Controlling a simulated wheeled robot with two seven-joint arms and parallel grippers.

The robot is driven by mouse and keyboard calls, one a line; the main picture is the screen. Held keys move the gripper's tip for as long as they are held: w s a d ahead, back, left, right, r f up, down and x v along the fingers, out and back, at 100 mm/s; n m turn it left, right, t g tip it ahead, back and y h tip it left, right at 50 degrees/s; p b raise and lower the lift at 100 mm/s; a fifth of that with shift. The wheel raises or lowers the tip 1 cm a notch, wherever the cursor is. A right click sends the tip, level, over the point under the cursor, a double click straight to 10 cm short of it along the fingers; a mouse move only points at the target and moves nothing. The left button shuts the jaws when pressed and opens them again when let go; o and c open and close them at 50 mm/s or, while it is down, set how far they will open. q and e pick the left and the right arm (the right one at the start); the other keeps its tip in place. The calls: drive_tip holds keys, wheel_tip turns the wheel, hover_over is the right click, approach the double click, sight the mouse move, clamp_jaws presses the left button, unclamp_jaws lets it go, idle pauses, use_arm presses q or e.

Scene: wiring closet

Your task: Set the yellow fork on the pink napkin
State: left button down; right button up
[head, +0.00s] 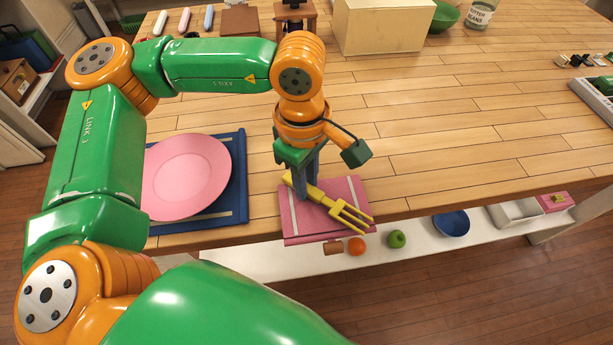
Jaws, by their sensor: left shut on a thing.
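The yellow fork (345,212) is in the head view, over the pink napkin (292,222) near the table's front edge. Its tines point to the lower right and its handle runs up to the left. My left gripper (306,188) points down over the napkin and is shut on the fork's handle. I cannot tell whether the fork touches the napkin or is held just above it. The napkin is pink with pale stripes, and the fork and gripper hide part of it. My right gripper is not in view.
A pink plate (187,176) lies on a blue mat (238,190) left of the napkin. A beige box (385,27), a green bowl (445,17) and a jar (480,14) stand at the back. The table right of the napkin is clear. A lower shelf holds fruit and a blue bowl (451,223).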

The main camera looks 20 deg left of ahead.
use_arm(q)
drive_tip(key=c, duration=0.7)
unclamp_jaws()
drive_tip(key=shift+f, duration=0.1)
drive_tip(key=shift+c, duration=0.2)
wheel_tip(320, 180, up, 12)
drive_tip(key=shift+a+r, duration=0.2)
drive_tip(key=shift+r, duration=0.05)
